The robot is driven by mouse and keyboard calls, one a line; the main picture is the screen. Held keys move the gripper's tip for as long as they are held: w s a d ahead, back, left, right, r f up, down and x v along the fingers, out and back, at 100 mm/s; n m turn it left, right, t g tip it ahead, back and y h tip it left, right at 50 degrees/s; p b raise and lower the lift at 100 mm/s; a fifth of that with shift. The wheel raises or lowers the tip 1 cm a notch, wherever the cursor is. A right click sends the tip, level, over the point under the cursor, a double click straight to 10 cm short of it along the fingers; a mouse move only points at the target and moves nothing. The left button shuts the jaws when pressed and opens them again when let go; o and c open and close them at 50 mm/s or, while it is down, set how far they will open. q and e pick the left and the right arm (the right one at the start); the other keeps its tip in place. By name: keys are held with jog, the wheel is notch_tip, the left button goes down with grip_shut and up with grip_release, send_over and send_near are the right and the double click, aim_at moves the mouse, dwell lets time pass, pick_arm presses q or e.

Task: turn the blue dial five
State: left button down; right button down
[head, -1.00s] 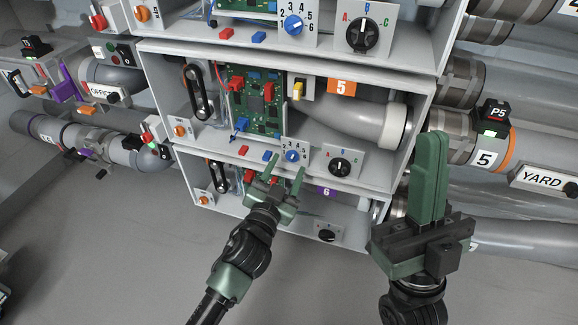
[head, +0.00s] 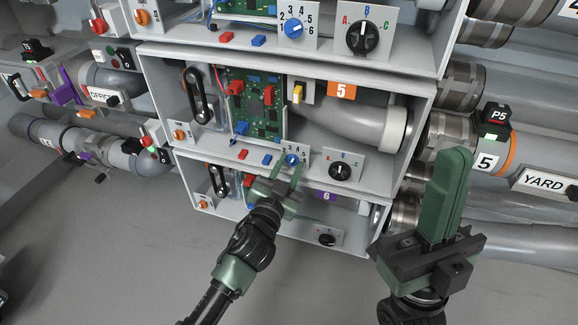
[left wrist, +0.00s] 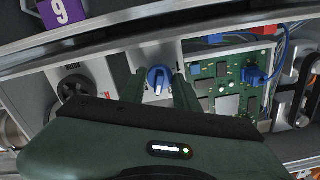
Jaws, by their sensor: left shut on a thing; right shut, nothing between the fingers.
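The blue dial (head: 292,160) sits on a small white plate with numbers, on the front of the bay with the orange 5 label (head: 342,91). My left gripper (head: 284,178) reaches up to it from below, and its fingers are shut on the dial. In the left wrist view the dial (left wrist: 159,78) shows between the two green fingers (left wrist: 159,92), with a white mark on its lower part. The fingers and hand hide part of the number plate. My right gripper (head: 447,195) is shut and empty, pointing up at the right.
A black A-B-C knob (head: 341,172) is just right of the blue dial. A red switch (head: 242,154) and a blue switch (head: 266,160) are to its left. The bay with the purple 6 label (head: 325,194) lies below. Another blue dial (head: 293,28) is above.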

pick_arm(q)
jog(key=m+p, duration=0.2)
jog(key=m, duration=0.3)
jog(key=shift+m, duration=1.4)
pick_arm(e)
jog(key=w+a+f+g+h, duration=0.1)
jog(key=w+f+g, duration=0.4)
jog(key=w, duration=0.5)
jog(key=shift+a+f+g+h, duration=0.15)
jog(key=shift+a+g+h, duration=0.3)
jog(key=shift+g, duration=0.35)
jog(key=shift+w, duration=0.1)
pick_arm(q)
jog(key=c, duration=1.1)
grip_release()
jog(key=shift+o, duration=0.2)
jog(key=shift+s, duration=0.1)
jog(key=shift+s+a+p, duration=0.1)
jog(key=shift+s+p, duration=0.25)
jog(key=p+v, duration=0.1)
jog(key=v, duration=0.6)
pick_arm(e)
jog(key=w+f+g, duration=0.2)
jog(key=f, duration=0.1)
jog(key=w+f+g+h, duration=0.1)
jog(key=shift+a+f+g, duration=0.1)
jog(key=shift+f+g, duration=0.2)
jog(key=shift+f, duration=0.1)
